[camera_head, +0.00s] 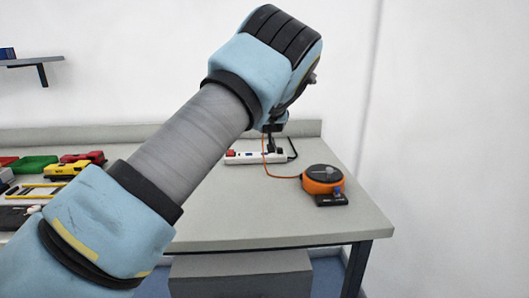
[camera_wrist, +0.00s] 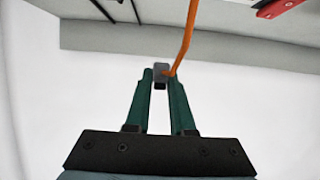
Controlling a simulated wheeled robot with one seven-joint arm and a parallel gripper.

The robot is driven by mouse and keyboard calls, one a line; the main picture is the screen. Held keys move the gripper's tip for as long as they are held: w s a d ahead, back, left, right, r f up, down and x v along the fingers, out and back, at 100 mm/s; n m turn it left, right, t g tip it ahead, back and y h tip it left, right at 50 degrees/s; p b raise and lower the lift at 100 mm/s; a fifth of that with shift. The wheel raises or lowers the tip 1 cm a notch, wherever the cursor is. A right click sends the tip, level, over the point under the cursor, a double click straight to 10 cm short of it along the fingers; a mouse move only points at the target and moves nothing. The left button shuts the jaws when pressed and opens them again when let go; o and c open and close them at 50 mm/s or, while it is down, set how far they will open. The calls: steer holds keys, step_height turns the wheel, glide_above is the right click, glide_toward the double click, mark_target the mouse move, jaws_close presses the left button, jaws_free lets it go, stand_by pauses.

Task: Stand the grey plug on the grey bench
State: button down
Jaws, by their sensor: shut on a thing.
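The grey plug (camera_wrist: 161,72) is between the two green fingertips of my gripper (camera_wrist: 161,80) in the wrist view, and the gripper is shut on it. An orange cord runs from the plug towards the bench. In the head view my gripper (camera_head: 271,128) is above the back part of the grey bench (camera_head: 290,222), over the white power strip (camera_head: 243,158). The plug itself is mostly hidden there by my wrist and too small to make out. The orange cord leads down from the gripper to the orange cable reel (camera_head: 318,187).
A dark plug and black lead (camera_head: 291,149) are at the strip's right end. Yellow (camera_head: 66,170), red and green items crowd the bench's left side, partly behind my arm. The bench front, between arm and reel, is clear. A wall stands behind.

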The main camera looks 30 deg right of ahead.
mark_target(265, 154)
step_height(265, 154, down, 8)
steer(key=shift+r+p, duration=0.2)
steer(key=shift+p, duration=0.7)
steer(key=shift+f, duration=0.25)
steer(key=shift+f, duration=0.1)
steer(key=shift+f, duration=0.15)
steer(key=c, duration=0.8)
jaws_free()
steer(key=shift+o, duration=0.2)
